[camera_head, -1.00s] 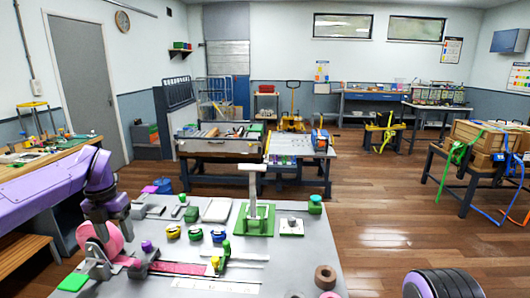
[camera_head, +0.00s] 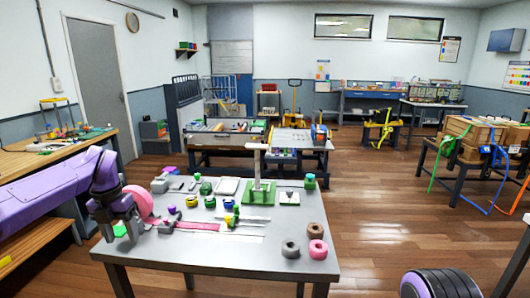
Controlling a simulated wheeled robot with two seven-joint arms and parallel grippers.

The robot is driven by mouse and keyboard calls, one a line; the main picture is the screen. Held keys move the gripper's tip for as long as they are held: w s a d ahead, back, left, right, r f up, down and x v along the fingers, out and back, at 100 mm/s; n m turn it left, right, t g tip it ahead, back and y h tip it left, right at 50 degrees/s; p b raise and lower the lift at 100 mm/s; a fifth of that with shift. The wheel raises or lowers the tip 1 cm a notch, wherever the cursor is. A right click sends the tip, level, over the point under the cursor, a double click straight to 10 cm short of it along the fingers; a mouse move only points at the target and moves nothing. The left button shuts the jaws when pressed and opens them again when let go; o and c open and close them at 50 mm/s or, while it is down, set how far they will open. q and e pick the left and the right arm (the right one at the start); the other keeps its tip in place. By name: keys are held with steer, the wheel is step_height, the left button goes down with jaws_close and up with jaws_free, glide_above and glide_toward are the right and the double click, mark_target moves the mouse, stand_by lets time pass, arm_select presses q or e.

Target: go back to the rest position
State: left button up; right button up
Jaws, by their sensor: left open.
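My left gripper (camera_head: 121,230) hangs from the purple arm at the left end of the grey table (camera_head: 225,259). Its fingers point down and are apart, with a green pad (camera_head: 119,230) showing between them. A pink roll (camera_head: 140,203) is just right of the gripper, partly hidden by it. A pink strap (camera_head: 198,226) lies flat on the table to the right, by a small grey block (camera_head: 166,227). I cannot tell whether the gripper touches the table or the roll. My right gripper is out of view.
A white post on a green base (camera_head: 258,194) stands at the table's back. Several small green, yellow and blue pieces lie mid-table. A wooden bench (camera_head: 60,150) stands left.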

arm_select(q)
step_height(320, 180, down, 12)
steer(key=m+t+y, duration=0.4)
steer(key=m+y, duration=0.4)
steer(key=y, duration=0.1)
steer(key=s+d+f+m+t+h, duration=0.1)
steer(key=s+d+f+m+t, duration=0.1)
steer(key=s+d+f+m, duration=0.4)
steer(key=s+d+f+m+t+h, duration=0.15)
steer(key=f+m, duration=0.25)
steer(key=f, duration=0.4)
steer(key=s+d+f+m+h, duration=0.2)
steer(key=s+f+m, duration=0.5)
steer(key=s, duration=0.6)
steer(key=s+a+f+m+g, duration=0.1)
steer(key=s+f+m+g, duration=0.1)
steer(key=s, duration=0.7)
steer(key=s+a+f+m+g, duration=0.1)
steer(key=s+f+m+g, duration=0.1)
steer(key=s, duration=0.7)
steer(key=shift+s+a+m+h, duration=0.25)
steer(key=shift+m+h, duration=0.1)
steer(key=shift+m, duration=0.15)
steer(key=shift+w+d+f, duration=0.1)
